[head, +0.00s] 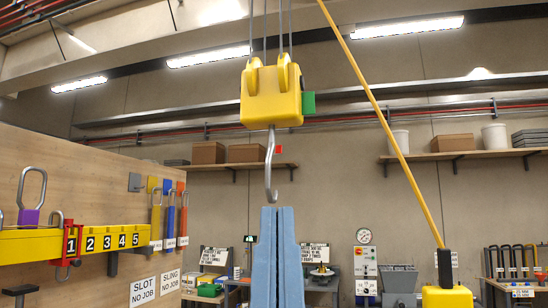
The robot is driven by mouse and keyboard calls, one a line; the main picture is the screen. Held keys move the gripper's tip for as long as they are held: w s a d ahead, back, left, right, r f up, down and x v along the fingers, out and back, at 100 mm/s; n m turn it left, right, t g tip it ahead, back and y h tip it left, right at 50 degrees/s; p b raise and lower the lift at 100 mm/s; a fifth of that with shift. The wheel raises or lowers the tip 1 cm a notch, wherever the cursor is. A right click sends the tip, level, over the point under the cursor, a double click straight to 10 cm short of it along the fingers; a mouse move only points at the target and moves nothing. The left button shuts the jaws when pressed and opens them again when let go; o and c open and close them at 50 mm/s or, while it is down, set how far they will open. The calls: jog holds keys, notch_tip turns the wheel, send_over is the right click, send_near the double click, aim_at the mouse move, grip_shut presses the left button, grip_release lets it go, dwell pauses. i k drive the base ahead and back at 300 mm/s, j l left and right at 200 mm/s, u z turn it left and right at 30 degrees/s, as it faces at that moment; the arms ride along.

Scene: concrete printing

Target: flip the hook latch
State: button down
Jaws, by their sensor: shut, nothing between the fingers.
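A grey steel hook (270,170) hangs point-down from a yellow hook block (268,97) on cables, in the upper middle of the head view. A green piece (308,103) sticks out of the block's right side. A small red piece (278,149) shows right of the hook's shank; I cannot tell if it belongs to the hook. No separate latch stands out clearly on the hook. My gripper (277,212), with two light blue fingers, points up, shut and empty. Its tips are just below the hook's bend in the picture; I cannot tell whether they touch it.
At left, a wooden panel carries a yellow numbered rack (105,240) with shackles and coloured slings. A yellow pole (385,125) slants down to a yellow box (446,296) at right. Shelves and benches stand behind. The air around the hook looks clear.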

aim_at(279, 148)
jog(key=i+j, duration=0.25)
jog(key=i, duration=0.25)
jog(key=i+j, duration=0.2)
jog(key=i, duration=0.25)
jog(key=i+j, duration=0.25)
jog(key=i, duration=0.25)
jog(key=i+j, duration=0.2)
jog(key=i, duration=0.3)
jog(key=i+j, duration=0.25)
jog(key=i, duration=0.2)
jog(key=i+j, duration=0.2)
jog(key=i, duration=0.3)
